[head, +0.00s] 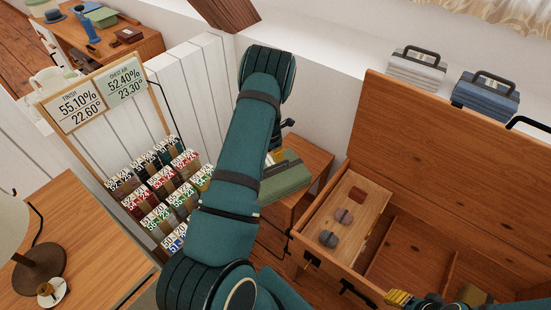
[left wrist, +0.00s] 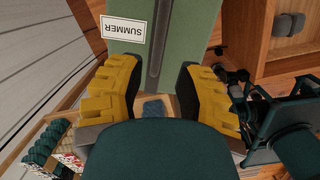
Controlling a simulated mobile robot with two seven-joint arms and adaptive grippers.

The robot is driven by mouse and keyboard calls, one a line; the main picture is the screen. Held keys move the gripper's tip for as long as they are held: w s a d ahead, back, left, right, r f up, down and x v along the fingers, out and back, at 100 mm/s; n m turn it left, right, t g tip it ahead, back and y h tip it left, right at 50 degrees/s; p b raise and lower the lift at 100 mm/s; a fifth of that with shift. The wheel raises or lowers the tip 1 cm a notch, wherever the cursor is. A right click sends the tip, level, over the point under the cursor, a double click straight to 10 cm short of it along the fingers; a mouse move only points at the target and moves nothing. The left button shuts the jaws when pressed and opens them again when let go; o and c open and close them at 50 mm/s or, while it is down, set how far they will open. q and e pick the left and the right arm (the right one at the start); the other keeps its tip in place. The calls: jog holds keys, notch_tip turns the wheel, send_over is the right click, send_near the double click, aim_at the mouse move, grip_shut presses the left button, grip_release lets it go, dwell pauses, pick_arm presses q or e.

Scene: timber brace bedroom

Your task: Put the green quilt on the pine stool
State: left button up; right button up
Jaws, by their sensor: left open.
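The green quilt (head: 287,182) is a folded bundle with a dark strap, in the middle of the head view, partly hidden by my left arm. It appears to lie on a small wooden top, likely the pine stool (head: 312,156). In the left wrist view the green quilt (left wrist: 206,52) fills the upper middle and bears a white SUMMER label. My left gripper (left wrist: 158,82) is open, its yellow fingers spread over the near end of the quilt; contact is unclear. My right gripper (head: 398,298) shows only in part at the bottom edge of the head view.
An open wooden chest (head: 440,125) stands at the right, with a tray (head: 345,240) of small items. Grey (head: 416,70) and blue (head: 485,95) bundles sit on the ledge behind. A rack of labelled swatches (head: 155,190) and a lamp table (head: 85,240) stand left.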

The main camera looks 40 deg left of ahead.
pick_arm(q)
jog(key=s+d+r+m+h, duration=0.1)
jog(key=s+d+m, duration=0.4)
jog(key=d+m, duration=0.5)
jog(key=s+d+r+m+h, duration=0.1)
jog(key=s+d+m, duration=0.5)
jog(key=d+m, duration=0.4)
jog(key=s+d+r+m+h, duration=0.1)
jog(key=s+d+r+m, duration=0.1)
jog(key=s+d+m, duration=0.4)
jog(key=d+m, duration=0.5)
jog(key=d, duration=0.8)
jog(key=shift+d+h, duration=0.3)
